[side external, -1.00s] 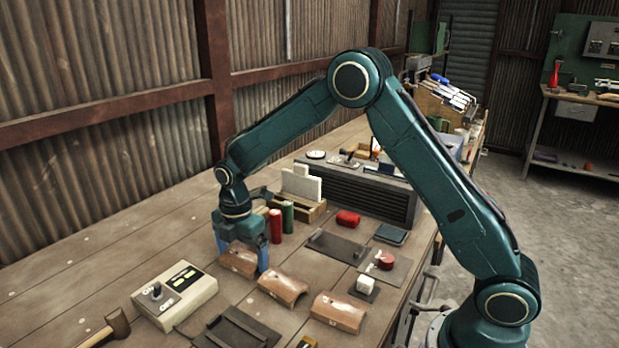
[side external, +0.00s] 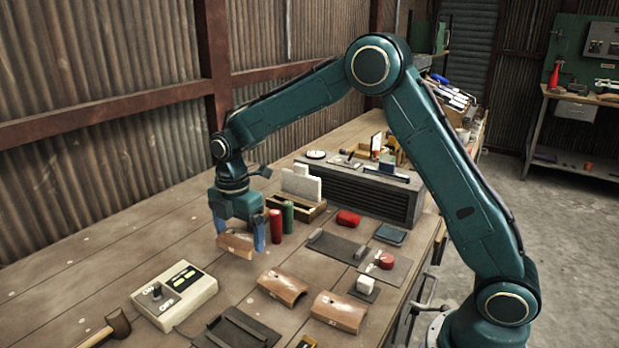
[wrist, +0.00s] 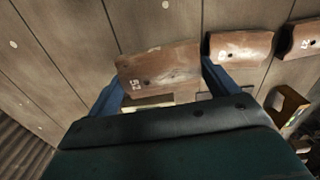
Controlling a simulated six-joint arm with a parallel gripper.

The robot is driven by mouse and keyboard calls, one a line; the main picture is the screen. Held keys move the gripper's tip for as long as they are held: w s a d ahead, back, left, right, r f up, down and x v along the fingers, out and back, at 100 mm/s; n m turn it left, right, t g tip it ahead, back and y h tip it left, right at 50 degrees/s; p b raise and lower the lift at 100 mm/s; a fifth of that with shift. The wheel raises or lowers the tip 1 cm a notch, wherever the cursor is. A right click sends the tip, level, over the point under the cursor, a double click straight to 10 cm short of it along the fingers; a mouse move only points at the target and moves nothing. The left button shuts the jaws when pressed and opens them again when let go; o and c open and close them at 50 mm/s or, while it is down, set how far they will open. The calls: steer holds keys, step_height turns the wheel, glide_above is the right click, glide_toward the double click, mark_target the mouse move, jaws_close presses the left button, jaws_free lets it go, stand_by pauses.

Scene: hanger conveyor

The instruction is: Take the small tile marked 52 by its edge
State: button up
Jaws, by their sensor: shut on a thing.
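A curved brown tile (side external: 236,246) is between the blue fingers of my gripper (side external: 239,240) in the side external view, seemingly just above the table. In the wrist view the tile (wrist: 160,69) carries a white mark that reads 52 near its left end. My gripper (wrist: 163,82) is shut on it, one finger at each end.
Two similar tiles, one in the middle (side external: 283,287) and one to the right (side external: 339,311), lie on the table. A control box (side external: 174,296) stands front left. Red (side external: 276,226) and green (side external: 288,217) cylinders stand close behind my gripper. Bare planks lie to the left.

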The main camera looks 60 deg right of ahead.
mark_target(240, 236)
step_height(240, 236, up, 14)
steer(key=shift+r, duration=0.25)
